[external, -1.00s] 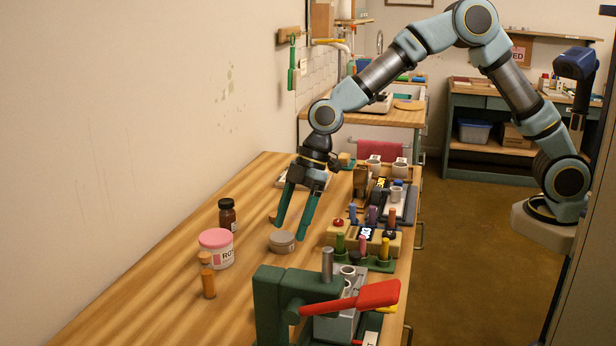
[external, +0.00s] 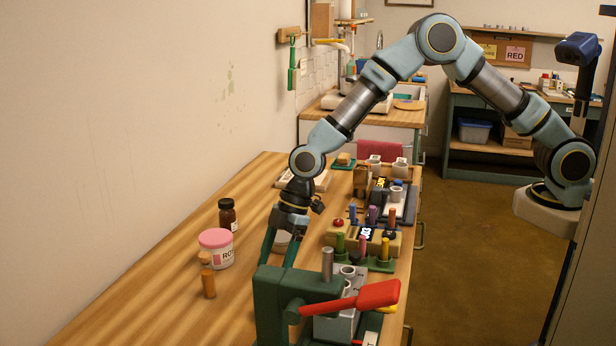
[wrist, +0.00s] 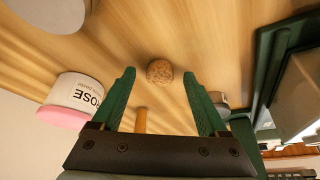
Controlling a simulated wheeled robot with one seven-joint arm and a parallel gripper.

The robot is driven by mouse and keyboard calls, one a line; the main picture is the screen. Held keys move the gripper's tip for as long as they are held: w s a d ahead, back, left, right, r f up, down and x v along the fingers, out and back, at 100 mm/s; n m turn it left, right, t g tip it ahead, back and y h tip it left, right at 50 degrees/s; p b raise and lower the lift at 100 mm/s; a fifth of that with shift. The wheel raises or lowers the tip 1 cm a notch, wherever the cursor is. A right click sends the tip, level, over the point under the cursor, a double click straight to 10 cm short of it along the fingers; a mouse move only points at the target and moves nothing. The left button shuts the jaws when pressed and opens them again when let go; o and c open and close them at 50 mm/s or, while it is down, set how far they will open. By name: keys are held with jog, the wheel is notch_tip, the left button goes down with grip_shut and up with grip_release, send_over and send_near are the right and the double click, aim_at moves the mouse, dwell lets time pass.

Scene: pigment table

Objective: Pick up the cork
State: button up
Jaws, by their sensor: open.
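The cork (wrist: 159,71) is a round, speckled brown piece on the wooden table in the wrist view. It lies just beyond the fingertips of my gripper (wrist: 159,77), roughly centred between them. The green fingers are spread apart with nothing between them. Whether they are level with the cork's height cannot be told. In the external view my gripper (external: 276,258) points down over the table, beside the green press (external: 270,300). I cannot make out the cork there; the press or fingers may hide it.
A white jar with a pink lid (external: 216,250), a dark brown bottle (external: 227,215) and an orange-brown peg (external: 208,284) stand to the left. A round grey tin (external: 282,243) is partly behind my fingers. The press's red lever (external: 378,295) extends right. The front-left tabletop is clear.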

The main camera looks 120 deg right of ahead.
grip_shut()
dwell(0.5)
jog(key=shift+r, duration=0.15)
